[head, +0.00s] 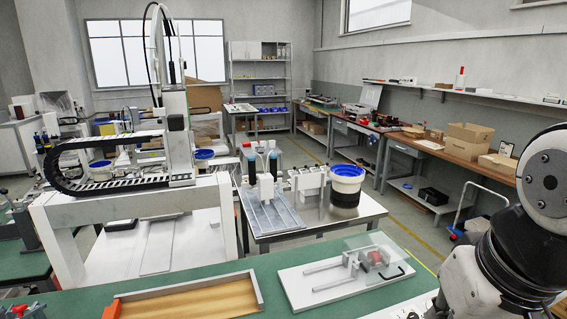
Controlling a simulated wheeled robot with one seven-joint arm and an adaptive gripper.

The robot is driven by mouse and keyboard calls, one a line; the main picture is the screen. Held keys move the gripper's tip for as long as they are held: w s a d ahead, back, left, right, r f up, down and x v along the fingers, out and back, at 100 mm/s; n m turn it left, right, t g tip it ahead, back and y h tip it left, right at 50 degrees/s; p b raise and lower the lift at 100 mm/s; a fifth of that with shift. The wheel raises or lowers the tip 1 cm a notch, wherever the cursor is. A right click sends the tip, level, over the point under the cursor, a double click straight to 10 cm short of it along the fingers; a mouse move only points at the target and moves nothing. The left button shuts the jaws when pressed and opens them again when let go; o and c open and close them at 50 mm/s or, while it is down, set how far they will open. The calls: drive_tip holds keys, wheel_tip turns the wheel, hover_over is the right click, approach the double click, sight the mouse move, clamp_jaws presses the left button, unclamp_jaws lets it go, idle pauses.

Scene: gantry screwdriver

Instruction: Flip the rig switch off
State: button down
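A white-based rig (305,286) lies on the green bench top at the front, right of the middle. It carries two grey rails, a clear plate, a red part (376,257) seen through or beside the plate, and a black handle (398,272). I cannot make out for certain which part is the switch, or whether it is on or off. My arm (500,255) is at the right edge, and its near links hide part of the bench. My gripper is outside this view.
A brown-bottomed tray (190,304) with an orange-red corner lies left of the rig. The green bench (262,270) is bare between them. Behind stands a table (365,216) with a blue-topped bowl feeder (346,182), beside a large white gantry (125,208).

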drive_tip(key=s, duration=0.3)
drive_tip(key=shift+r, duration=0.2)
drive_tip(key=shift+w, duration=0.1)
drive_tip(key=w+f+m+g+b, duration=0.1)
drive_tip(key=w+f+m+b, duration=0.2)
drive_tip(key=w+f+m, duration=0.4)
drive_tip(key=w+f+m+b, duration=0.4)
drive_tip(key=w+f+m, duration=0.3)
drive_tip(key=w+f, duration=0.4)
drive_tip(key=w, duration=0.6)
drive_tip(key=shift+f+g+y+b, duration=0.3)
drive_tip(key=shift+g, duration=0.1)
drive_tip(key=shift+w, duration=0.1)
drive_tip(key=f+b, duration=0.1)
drive_tip(key=f, duration=0.3)
drive_tip(key=w+f, duration=0.1)
drive_tip(key=f, duration=0.4)
drive_tip(key=w+f+b, duration=0.1)
drive_tip(key=f, duration=0.3)
drive_tip(key=shift+w+a+f+b, duration=0.15)
drive_tip(key=shift+a+f+b, duration=0.15)
drive_tip(key=shift+a+f, duration=0.1)
